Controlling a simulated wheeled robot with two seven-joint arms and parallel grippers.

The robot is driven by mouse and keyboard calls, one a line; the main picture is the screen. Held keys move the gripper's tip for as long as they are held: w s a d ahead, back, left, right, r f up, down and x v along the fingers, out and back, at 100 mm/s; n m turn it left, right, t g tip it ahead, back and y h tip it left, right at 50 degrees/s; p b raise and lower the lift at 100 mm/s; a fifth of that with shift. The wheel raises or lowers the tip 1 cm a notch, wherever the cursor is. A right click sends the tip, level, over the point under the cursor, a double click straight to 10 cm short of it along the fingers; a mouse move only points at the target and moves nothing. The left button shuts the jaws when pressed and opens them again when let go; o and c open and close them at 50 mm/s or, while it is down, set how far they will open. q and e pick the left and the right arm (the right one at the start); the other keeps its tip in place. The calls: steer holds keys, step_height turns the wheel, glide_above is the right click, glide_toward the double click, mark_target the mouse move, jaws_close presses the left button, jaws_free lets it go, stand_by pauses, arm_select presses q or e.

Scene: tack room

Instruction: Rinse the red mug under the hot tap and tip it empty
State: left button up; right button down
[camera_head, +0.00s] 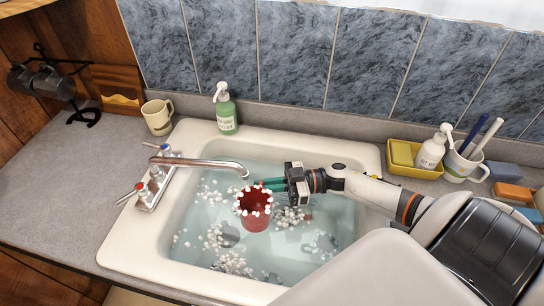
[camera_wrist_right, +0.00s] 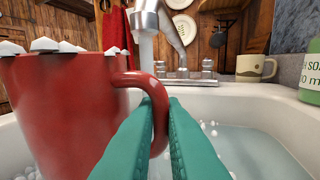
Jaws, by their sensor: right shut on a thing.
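The red mug (camera_head: 256,218) is upright over the water in the sink, with white foam bits along its rim. In the right wrist view the mug (camera_wrist_right: 70,110) fills the left side. My right gripper (camera_head: 270,185) is shut on the mug's handle (camera_wrist_right: 157,105), which sits between its green fingers. The tap's spout (camera_head: 225,166) ends just above and left of the gripper, close to the mug. In the wrist view a pale stream (camera_wrist_right: 146,50) seems to drop from the spout behind the mug. The tap's red-marked handle (camera_head: 139,188) is nearest the front. My left gripper is out of view.
The white sink (camera_head: 140,245) holds water with foam clumps and dim submerged shapes. A beige mug (camera_head: 157,118) and a green soap bottle (camera_head: 225,112) stand behind it. A yellow caddy (camera_head: 413,171) and a mug with brushes (camera_head: 463,165) stand right. The left counter (camera_head: 60,185) is mostly clear.

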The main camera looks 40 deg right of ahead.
steer(key=shift+w+d+b, duration=0.25)
steer(key=shift+w+b, duration=0.7)
steer(key=shift+w, duration=0.55)
steer(key=shift+w+d+b, duration=0.2)
steer(key=shift+w+b, duration=0.75)
steer(key=shift+w, duration=0.5)
steer(key=shift+s+d+r, duration=0.1)
steer(key=shift+s+d, duration=0.05)
steer(key=shift+s+d+p, duration=0.3)
steer(key=shift+w+a, duration=0.15)
steer(key=shift+w+a, duration=0.6)
steer(key=shift+w, duration=0.05)
steer(key=shift+w+a, duration=0.1)
steer(key=shift+d, duration=0.25)
